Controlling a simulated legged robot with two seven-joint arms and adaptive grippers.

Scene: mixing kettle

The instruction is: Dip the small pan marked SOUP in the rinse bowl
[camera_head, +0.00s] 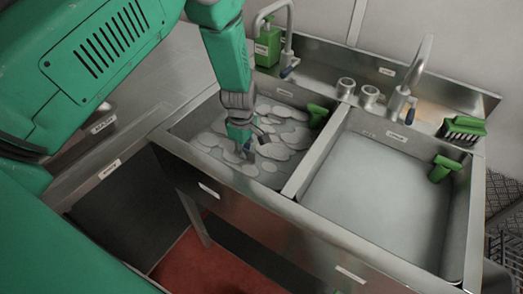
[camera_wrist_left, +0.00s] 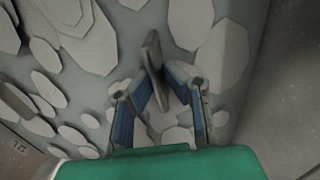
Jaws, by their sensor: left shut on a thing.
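My left gripper (camera_head: 244,150) reaches down into the left sink basin (camera_head: 180,130), among pale foam patches. In the left wrist view its blue-lined fingers (camera_wrist_left: 157,88) are shut on a thin grey piece (camera_wrist_left: 153,52), seemingly part of the small pan. The rest of the pan is hidden, and no SOUP mark shows. The right basin (camera_head: 375,190) holds greyish, foam-free liquid. The basin labels are too small to read, so I cannot tell by them which is the rinse bowl. My right gripper is not in view.
A metal divider (camera_head: 318,155) separates the basins. A green item (camera_head: 317,115) sits at the left basin's back corner, another (camera_head: 443,168) on the right basin's wall. Taps (camera_head: 415,70) and a green brush (camera_head: 462,128) stand behind. Space above the right basin is clear.

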